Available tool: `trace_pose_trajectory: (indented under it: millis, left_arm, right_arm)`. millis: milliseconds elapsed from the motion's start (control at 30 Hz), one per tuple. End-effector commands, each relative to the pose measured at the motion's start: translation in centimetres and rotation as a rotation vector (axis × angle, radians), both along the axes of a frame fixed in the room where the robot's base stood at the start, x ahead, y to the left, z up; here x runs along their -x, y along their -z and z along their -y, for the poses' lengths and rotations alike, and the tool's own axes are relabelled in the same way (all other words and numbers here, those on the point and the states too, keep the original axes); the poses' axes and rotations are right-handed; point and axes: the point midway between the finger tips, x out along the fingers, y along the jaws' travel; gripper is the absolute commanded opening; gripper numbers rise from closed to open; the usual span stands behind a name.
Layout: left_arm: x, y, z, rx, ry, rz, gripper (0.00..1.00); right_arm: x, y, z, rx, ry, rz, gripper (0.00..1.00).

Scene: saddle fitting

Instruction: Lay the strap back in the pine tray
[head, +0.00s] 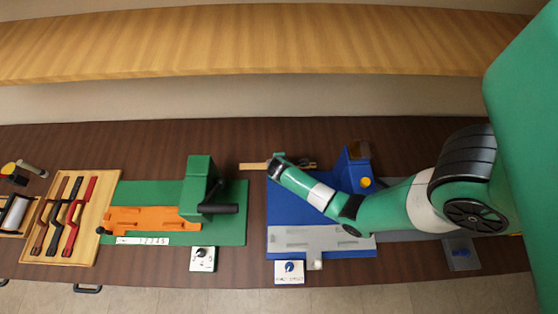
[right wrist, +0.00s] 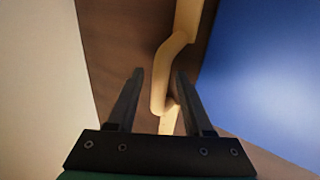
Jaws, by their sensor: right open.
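The pine tray (head: 104,205) lies at the left in the head view, with a brown, a dark and a red handle-shaped strap in it. A pale tan strap (head: 254,166) lies on the dark table behind the blue board, beside my right wrist. In the right wrist view the tan strap (right wrist: 158,85) runs between the two fingers of my right gripper (right wrist: 160,73). These fingers are apart, with gaps to the strap. In the head view my right forearm and wrist hide part of the strap and most of the gripper. My left gripper is not in view.
A green board (head: 235,225) carries an orange fixture (head: 150,217) and a green press (head: 199,185). The blue board (head: 283,210) carries a grey fixture (head: 300,238) and a blue press (head: 354,165). A wooden shelf (head: 250,40) spans the back. Table behind the green board is clear.

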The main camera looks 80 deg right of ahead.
Motion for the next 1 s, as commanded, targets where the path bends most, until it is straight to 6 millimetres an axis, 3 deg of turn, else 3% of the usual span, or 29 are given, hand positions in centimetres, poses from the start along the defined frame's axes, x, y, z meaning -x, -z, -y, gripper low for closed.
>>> trace_pose_trajectory:
  millis: [233, 500, 700, 867, 900, 1000]
  left_arm:
    - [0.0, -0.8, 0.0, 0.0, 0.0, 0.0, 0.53]
    - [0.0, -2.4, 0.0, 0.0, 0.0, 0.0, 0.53]
    - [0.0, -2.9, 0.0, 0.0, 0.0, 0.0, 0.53]
    - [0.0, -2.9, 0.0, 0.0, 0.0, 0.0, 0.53]
    - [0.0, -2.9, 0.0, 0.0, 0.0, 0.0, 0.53]
    - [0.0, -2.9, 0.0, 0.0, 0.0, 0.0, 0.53]
  right_arm:
    - [0.1, -1.5, -0.7, 0.001, -0.002, 0.001, 0.51]
    - [0.9, -7.0, -4.1, 0.003, -0.005, 0.002, 0.51]
    - [1.4, -9.7, -6.0, 0.001, -0.003, 0.001, 0.51]
    - [1.6, -10.3, -6.5, 0.0, 0.001, -0.001, 0.51]
    - [1.6, -10.3, -6.5, 0.0, 0.001, -0.002, 0.57]
    - [1.6, -10.3, -6.5, 0.0, 0.001, -0.002, 0.58]
